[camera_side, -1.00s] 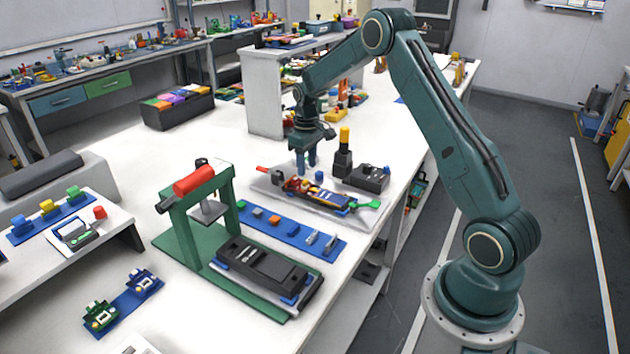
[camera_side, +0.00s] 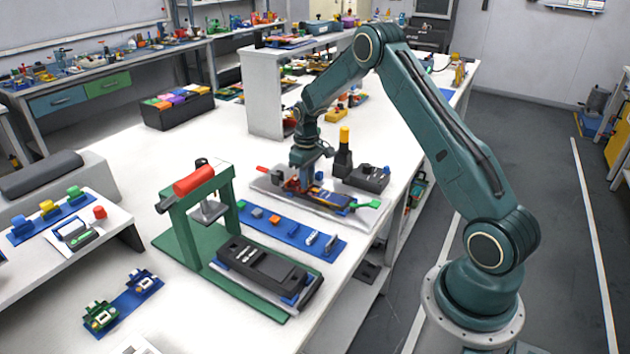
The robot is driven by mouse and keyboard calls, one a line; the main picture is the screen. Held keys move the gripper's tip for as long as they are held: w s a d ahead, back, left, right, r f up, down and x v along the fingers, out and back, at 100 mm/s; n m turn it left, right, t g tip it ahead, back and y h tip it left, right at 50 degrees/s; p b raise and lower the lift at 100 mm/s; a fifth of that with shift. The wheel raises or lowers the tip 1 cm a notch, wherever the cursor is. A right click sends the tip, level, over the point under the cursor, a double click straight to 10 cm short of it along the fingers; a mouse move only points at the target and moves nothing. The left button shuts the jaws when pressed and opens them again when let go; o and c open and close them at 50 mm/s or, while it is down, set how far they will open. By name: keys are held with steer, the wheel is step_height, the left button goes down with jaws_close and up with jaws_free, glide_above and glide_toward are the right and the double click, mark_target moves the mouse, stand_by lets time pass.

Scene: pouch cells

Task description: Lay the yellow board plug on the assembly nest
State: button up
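The assembly nest appears to be the light grey plate (camera_side: 345,219) near the bench's right edge. It carries a long dark and blue part (camera_side: 330,197), with a red tab (camera_side: 263,170) at its left end and a green tab (camera_side: 368,203) at its right. My gripper (camera_side: 304,186) is down at the left half of this part. Small yellow and orange bits show beside the fingers, but I cannot tell whether one is the yellow board plug or whether it is held. The fingertips are too small and partly hidden to read.
A black post with a yellow top (camera_side: 344,150) and a dark box (camera_side: 367,178) stand close behind the nest. A blue strip with small parts (camera_side: 290,229) lies in front. A green press with a red cylinder (camera_side: 195,180) stands to the left.

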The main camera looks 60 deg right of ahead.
jaws_close()
steer(key=shift+r, duration=0.15)
steer(key=shift+r, duration=2.85)
steer(key=shift+d, duration=0.15)
steer(key=shift+w+d, duration=0.1)
steer(key=shift+d, duration=3.95)
steer(key=shift+f, duration=0.25)
steer(key=shift+f, duration=1.75)
